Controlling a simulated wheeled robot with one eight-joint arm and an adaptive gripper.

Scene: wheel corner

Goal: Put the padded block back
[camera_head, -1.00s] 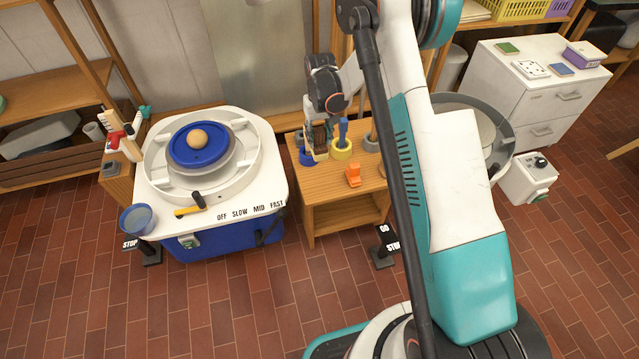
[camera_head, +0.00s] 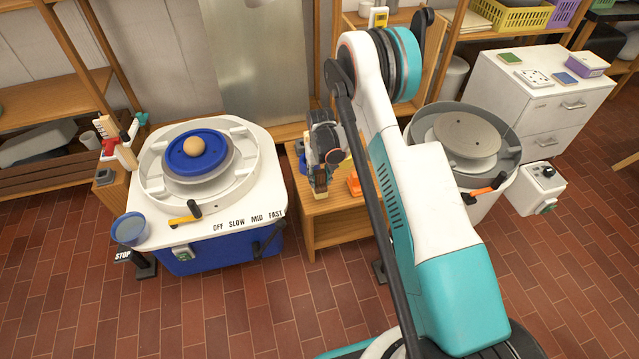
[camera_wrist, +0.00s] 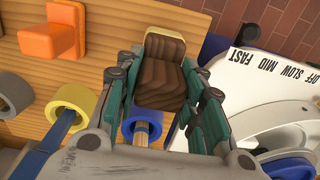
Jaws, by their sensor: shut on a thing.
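The padded block (camera_wrist: 160,72), brown and ridged with a paler, dark-topped far end, is between the fingers of my gripper (camera_wrist: 165,90) in the wrist view. My gripper is shut on it. In the head view my gripper (camera_head: 319,178) is over the left part of the small wooden table (camera_head: 325,232), and the block is mostly hidden by it. I cannot tell whether the block touches the table top.
An orange block (camera_wrist: 50,42), a yellow ring holder (camera_wrist: 72,102) and a blue ring holder (camera_wrist: 147,122) stand close by on the table. The white wheel unit (camera_head: 215,222) with a ball on its blue disc stands left. A grey-rimmed wheel (camera_head: 470,140) stands right.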

